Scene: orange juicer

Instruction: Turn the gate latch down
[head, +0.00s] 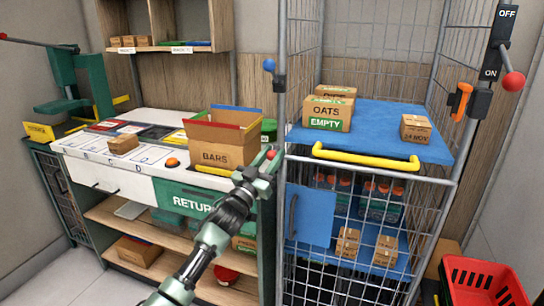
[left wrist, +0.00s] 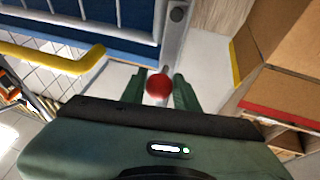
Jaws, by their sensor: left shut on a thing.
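The gate latch shows as a red ball knob (head: 271,154) at the left post of the wire cage, just left of the yellow gate handle (head: 365,161). My left gripper (head: 266,163) reaches it from the front left and is shut on the knob. In the left wrist view the red knob (left wrist: 158,86) sits between the two green fingers of my left gripper (left wrist: 160,90). The rest of the latch is mostly hidden behind the gripper. My right gripper is not in view.
An open cardboard BARS box (head: 228,157) stands on the counter close to my left gripper. A blue shelf (head: 385,118) in the cage holds several cartons. A red-knobbed ON/OFF lever (head: 512,81) is at right, above a red crate (head: 485,268).

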